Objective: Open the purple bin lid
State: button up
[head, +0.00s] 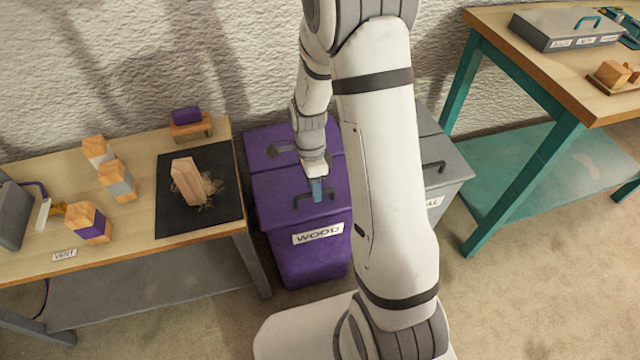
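The purple bin (305,262) stands on the floor between the two tables, with a white "WOOD" label on its front. Its purple lid (275,187) lies flat and looks closed. A dark bar handle (298,203) sits near the lid's front edge. My gripper (316,190) points down at this handle, with its bluish fingertips at the bar. The fingers overlap in this view, so I cannot tell whether they are open or shut on the bar. My arm hides the right part of the lid and bin.
A grey bin (452,178) stands right of the purple one, partly behind my arm. The wooden table (135,148) at left holds several blocks and a black mat (230,215). A teal-legged table (500,50) stands at right. A wall is close behind the bins.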

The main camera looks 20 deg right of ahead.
jog(key=shift+c, duration=0.4)
grip_shut()
